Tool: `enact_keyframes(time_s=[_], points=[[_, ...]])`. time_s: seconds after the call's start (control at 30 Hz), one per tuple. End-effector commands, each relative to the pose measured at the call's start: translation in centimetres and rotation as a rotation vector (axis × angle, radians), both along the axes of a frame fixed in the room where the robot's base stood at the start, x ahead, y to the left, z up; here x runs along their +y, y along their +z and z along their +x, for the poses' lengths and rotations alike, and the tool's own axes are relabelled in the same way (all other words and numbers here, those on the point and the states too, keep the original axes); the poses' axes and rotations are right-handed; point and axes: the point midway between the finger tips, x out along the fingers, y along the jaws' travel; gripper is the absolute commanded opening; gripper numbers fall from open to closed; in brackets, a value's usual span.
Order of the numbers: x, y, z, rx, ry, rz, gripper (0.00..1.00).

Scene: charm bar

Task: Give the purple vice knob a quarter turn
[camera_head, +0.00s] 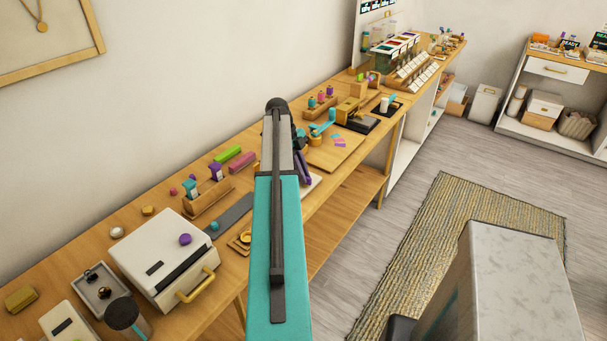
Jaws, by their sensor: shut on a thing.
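My arm reaches up the middle of the picture, and its dark gripper (299,142) shows only in part beside the arm's far end. The gripper is shut on what seems to be the purple vice knob. The fingertips and the knob are hidden behind my arm and wrist, so the knob's angle cannot be told.
A white press-like box (165,262) with a purple knob (185,239) stands on the bench (345,190) at left. A purple bar (304,168) lies just below the gripper. Wooden racks, coloured bars and a black-topped block (357,122) crowd the bench. The floor at right is clear around a woven rug (440,240).

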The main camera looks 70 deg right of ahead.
Motion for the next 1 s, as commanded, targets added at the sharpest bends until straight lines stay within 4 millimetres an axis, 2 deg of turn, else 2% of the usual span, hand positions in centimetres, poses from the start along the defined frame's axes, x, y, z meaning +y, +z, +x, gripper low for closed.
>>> enact_keyframes(time_s=[0.17,0.6,1.0], points=[[0.07,0.00,-0.08,0.000,0.025,0.000,0.00],[0.29,-0.01,-0.16,0.001,0.288,-0.001,0.00],[0.21,0.02,-0.17,0.001,0.310,0.000,0.00]])
